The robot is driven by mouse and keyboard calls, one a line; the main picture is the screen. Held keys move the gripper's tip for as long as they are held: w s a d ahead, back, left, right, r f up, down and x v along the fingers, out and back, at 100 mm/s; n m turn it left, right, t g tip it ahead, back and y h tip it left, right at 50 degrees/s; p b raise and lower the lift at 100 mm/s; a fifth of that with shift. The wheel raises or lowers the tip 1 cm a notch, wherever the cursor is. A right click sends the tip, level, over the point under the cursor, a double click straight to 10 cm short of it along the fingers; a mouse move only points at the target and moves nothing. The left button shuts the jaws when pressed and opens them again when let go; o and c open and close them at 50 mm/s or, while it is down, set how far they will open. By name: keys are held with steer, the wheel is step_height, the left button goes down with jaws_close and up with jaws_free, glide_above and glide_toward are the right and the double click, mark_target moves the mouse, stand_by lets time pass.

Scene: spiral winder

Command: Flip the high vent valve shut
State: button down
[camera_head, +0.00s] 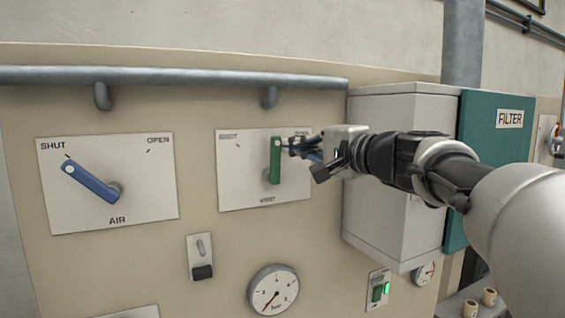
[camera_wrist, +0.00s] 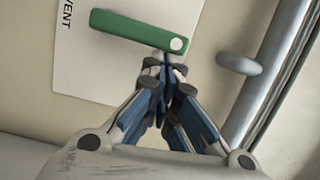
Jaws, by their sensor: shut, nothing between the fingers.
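The vent valve's green handle (camera_head: 275,160) stands nearly upright on its white plate (camera_head: 235,190), between the SHUT mark at upper left and the OPEN mark at upper right. In the wrist view the green handle (camera_wrist: 135,30) crosses the top, with a pale dot at its free end. My gripper (camera_head: 292,148) is at the right side of the handle, near its upper free end. In the wrist view my gripper's closed fingertips (camera_wrist: 165,64) sit right against or very close to that end; I cannot tell if they touch. The fingers hold nothing.
A blue AIR valve handle (camera_head: 90,182) is on a plate at left. A grey pipe rail (camera_head: 180,76) runs above both plates. A grey cabinet (camera_head: 385,180) with a green FILTER door (camera_head: 490,150) juts out at right, behind my arm. A gauge (camera_head: 273,290) and a small toggle switch (camera_head: 201,247) are below.

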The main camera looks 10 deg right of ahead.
mark_target(271, 141)
steer(key=a+n, duration=0.1)
steer(key=a+n+b, duration=0.1)
steer(key=n, duration=0.1)
steer(key=s+a+r+n+b, duration=0.1)
steer(key=shift+g+h, duration=0.3)
steer(key=shift+h, duration=0.1)
steer(key=a+n, duration=0.1)
steer(key=n, duration=0.1)
steer(key=shift+s+a+n+h+b, duration=0.3)
steer(key=shift+a+h+b, duration=0.1)
steer(key=shift+s+a, duration=0.1)
steer(key=shift+a, duration=0.3)
